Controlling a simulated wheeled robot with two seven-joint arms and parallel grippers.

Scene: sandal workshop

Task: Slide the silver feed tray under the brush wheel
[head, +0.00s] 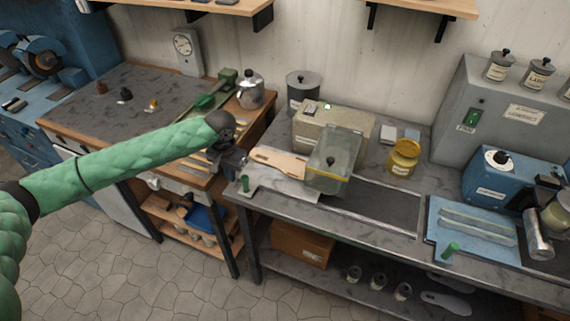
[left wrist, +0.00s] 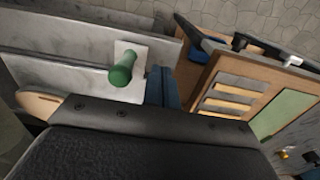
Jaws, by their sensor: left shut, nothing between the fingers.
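The silver feed tray (head: 286,188) lies on the grey bench at the left of a beige machine (head: 330,128) with a clear, yellow-edged guard (head: 333,170). Its right end reaches the guard. A tan sole (head: 277,161) lies on it, and a green knob (head: 245,184) stands at its left end. I cannot make out the brush wheel behind the guard. My left gripper (head: 236,167) is shut and empty, just above and behind the knob. In the left wrist view the green knob (left wrist: 123,72) stands beside the blue-grey fingers (left wrist: 163,88), seemingly apart. My right gripper is out of view.
Right of the guard a dark recessed track (head: 385,203) is empty. Behind it stands a yellow jar (head: 403,157). A blue tray (head: 470,232) with its own green knob (head: 450,250) lies farther right. A wooden bench (head: 120,100) stands left across a gap.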

